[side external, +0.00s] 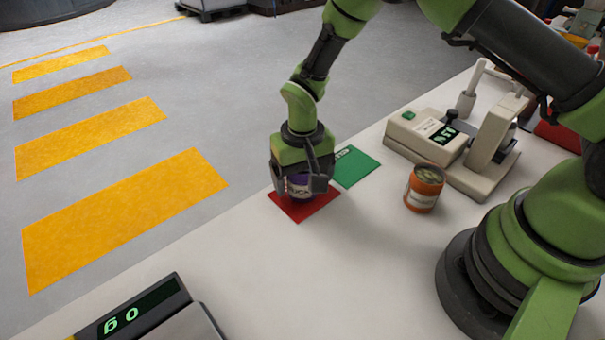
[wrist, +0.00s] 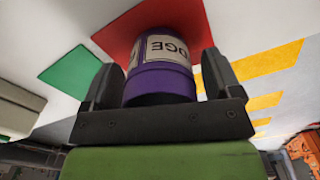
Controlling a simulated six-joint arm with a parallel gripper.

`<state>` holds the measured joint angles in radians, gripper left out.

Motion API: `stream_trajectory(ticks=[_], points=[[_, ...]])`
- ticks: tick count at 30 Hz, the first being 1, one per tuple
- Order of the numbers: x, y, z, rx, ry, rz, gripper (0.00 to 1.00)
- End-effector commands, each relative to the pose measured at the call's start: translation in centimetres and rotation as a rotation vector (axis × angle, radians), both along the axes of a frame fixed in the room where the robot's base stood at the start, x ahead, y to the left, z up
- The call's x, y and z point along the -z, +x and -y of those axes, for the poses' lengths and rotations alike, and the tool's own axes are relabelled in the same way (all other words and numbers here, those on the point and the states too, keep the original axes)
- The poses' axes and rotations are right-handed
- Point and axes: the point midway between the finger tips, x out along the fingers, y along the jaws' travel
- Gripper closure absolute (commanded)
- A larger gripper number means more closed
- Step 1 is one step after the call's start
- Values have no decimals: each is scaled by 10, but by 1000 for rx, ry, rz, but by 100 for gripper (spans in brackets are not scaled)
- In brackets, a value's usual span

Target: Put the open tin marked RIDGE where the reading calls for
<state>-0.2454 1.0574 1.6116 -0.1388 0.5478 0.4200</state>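The purple tin (wrist: 162,78) stands on the red mat, partly hidden by my gripper in the side view (side external: 299,188). Its pale label shows the letters DGE in the wrist view. My gripper (side external: 300,187) points down with one finger on each side of the tin; narrow gaps seem to show between fingers and tin, so it looks open around it. The tin's top is hidden. The red mat (side external: 318,209) lies near the bench's far edge, with the green mat (side external: 356,167) beside it. A bench device (side external: 442,132) has a lit display, hard to read at this angle.
An orange open tin (side external: 424,190) with greenish contents stands between the device and my base. The white bench (side external: 250,270) is clear between. Yellow floor stripes (side external: 125,220) lie beyond its edge.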

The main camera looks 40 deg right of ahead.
Motion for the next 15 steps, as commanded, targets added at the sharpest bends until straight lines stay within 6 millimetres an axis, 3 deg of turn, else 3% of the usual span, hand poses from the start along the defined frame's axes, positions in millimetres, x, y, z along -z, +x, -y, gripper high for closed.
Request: stream_trajectory(ticks=[8, 15], points=[[-13, 1, 0, 0, 0, 2, 16], [-64, 1, 0, 0, 1, 7, 16]])
